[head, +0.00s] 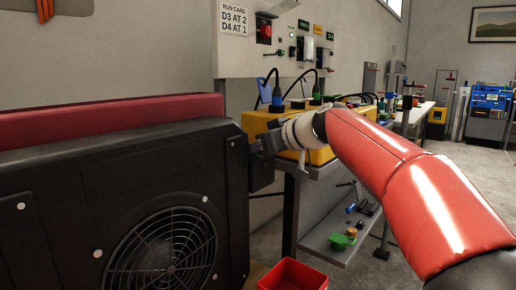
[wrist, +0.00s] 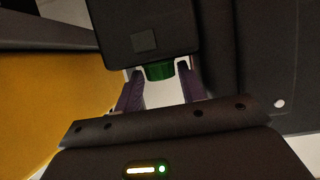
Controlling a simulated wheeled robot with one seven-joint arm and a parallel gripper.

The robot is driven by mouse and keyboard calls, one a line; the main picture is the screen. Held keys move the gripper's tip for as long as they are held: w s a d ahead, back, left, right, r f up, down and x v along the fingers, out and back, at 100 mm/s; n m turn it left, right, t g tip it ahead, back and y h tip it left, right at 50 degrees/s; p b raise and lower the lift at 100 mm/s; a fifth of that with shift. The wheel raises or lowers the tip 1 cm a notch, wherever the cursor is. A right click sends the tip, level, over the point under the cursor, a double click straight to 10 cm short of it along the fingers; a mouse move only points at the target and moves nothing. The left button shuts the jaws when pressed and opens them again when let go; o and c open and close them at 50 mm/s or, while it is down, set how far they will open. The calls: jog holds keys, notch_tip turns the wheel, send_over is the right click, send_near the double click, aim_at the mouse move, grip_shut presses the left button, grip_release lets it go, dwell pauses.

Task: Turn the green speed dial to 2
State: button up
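The green speed dial (wrist: 160,71) shows at the top centre of the wrist view, sticking out below a dark box (wrist: 146,30). My gripper (wrist: 159,77) has one finger on each side of the dial, with a narrow pale gap visible on both sides, so it looks open and not pressed on it. The dial's marks and its setting cannot be read. In the head view my gripper (head: 264,145) is at the right edge of the large black fan machine (head: 110,200), where the dial is hidden.
A yellow case (head: 318,154) with plugged-in cables stands on a bench right behind my gripper. A red bin (head: 293,277) sits below. A wall panel holds a run card (head: 233,20) reading "D3 AT 2, D4 AT 1". The floor at right is open.

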jog(key=shift+o, duration=1.3)
